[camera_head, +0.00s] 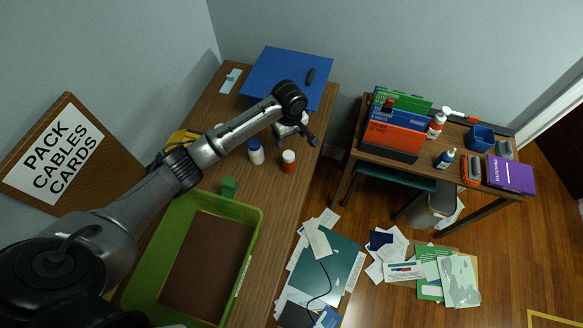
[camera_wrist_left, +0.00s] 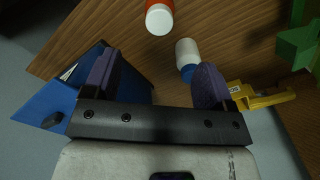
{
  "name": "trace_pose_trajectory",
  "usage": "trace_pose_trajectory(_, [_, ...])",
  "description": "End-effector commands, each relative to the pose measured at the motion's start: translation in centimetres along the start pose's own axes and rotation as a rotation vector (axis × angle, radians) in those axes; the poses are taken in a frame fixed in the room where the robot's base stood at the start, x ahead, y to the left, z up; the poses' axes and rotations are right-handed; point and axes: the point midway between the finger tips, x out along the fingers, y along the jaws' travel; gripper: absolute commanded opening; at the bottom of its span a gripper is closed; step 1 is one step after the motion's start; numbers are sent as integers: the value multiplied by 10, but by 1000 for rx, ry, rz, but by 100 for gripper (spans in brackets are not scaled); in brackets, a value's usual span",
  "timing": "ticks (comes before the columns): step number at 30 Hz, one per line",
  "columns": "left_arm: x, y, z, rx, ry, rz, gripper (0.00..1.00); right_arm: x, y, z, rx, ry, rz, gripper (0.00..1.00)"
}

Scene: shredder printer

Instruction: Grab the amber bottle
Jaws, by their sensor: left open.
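The bottle that best fits amber is an orange-red one with a white cap (camera_head: 289,166), standing on the long wooden table. It also shows at the top of the left wrist view (camera_wrist_left: 161,5), partly cut off by the frame edge. My left gripper (camera_head: 308,134) is above the table beside this bottle, apart from it. In the left wrist view my left gripper (camera_wrist_left: 157,82) is open, with nothing held between its purple fingers. A white bottle with a blue cap (camera_head: 256,156) stands left of the amber one; it also shows near the right finger (camera_wrist_left: 187,52). My right gripper is out of view.
A blue box (camera_head: 272,68) is at the table's far end. A yellow object (camera_head: 181,138) lies partly behind my arm. A green block (camera_head: 229,187) and a green tray (camera_head: 258,222) are nearer. A second table (camera_head: 400,168) with folders stands right; papers lie on the floor.

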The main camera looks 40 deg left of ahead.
Motion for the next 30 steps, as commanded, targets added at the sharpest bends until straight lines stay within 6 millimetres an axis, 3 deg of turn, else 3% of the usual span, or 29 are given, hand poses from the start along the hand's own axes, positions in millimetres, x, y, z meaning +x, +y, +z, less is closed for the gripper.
trace_pose_trajectory(12, [65,1,-5,-26,-1,-4,78,16,-4,5,8,2,-9,43])
trace_pose_trajectory(23, [88,1,-5,-25,0,-3,78,21,-6,7,11,0,-13,43])
trace_pose_trajectory(30, [119,0,-9,-25,0,-3,78,32,-6,11,10,-1,-12,43])
